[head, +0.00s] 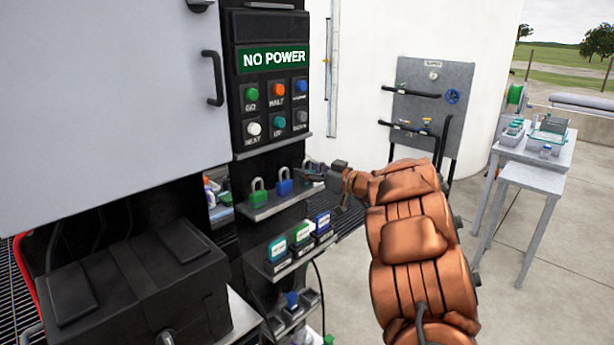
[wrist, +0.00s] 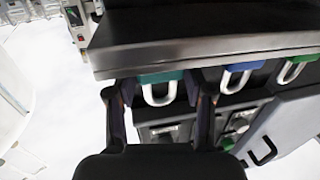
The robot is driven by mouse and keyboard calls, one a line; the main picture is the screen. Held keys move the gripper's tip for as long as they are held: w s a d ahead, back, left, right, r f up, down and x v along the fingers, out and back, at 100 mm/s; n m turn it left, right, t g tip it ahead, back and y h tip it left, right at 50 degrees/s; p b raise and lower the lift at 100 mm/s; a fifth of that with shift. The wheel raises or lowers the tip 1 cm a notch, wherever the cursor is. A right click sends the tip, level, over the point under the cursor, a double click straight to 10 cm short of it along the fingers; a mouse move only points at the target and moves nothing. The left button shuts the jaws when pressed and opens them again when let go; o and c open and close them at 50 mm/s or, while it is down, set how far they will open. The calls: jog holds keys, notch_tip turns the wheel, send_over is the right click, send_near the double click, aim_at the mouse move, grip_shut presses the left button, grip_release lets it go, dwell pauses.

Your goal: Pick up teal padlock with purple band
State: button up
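A teal padlock (wrist: 160,78) shows in the wrist view with its silver shackle (wrist: 160,95) towards my palm. The shelf edge hides most of its body, and I see no purple band. My gripper (wrist: 161,96) is open, with one finger on each side of the padlock and gaps visible beside the shackle. In the head view my gripper (head: 322,178) is at the right end of the padlock shelf and hides the teal padlock.
A blue padlock (head: 284,188) stands beside the gripper, with a green padlock (head: 258,196) farther left on the shelf (head: 270,209). Above is a button panel (head: 273,105) with a NO POWER sign (head: 274,59). A lower shelf (head: 292,262) holds labelled items.

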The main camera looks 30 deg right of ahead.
jog(key=c, duration=0.7)
jog(key=shift+c, duration=0.2)
jog(key=shift+r+b, duration=0.95)
jog(key=shift+r, duration=0.8)
jog(key=shift+s+a+b, duration=0.2)
jog(key=shift+s, duration=0.3)
jog(key=shift+s+a+b, duration=0.2)
jog(key=shift+s, duration=0.3)
jog(key=s+a+b, duration=0.1)
jog(key=s, duration=0.3)
jog(key=s+a+r+b, duration=0.1)
jog(key=s+a+b, duration=0.1)
jog(key=s, duration=0.2)
jog(key=s+a+b, duration=0.1)
jog(key=s+a, duration=0.1)
jog(key=s, duration=0.2)
jog(key=shift+s+a+r+b, duration=0.2)
jog(key=shift+s+r+b, duration=0.1)
jog(key=shift+s, duration=0.1)
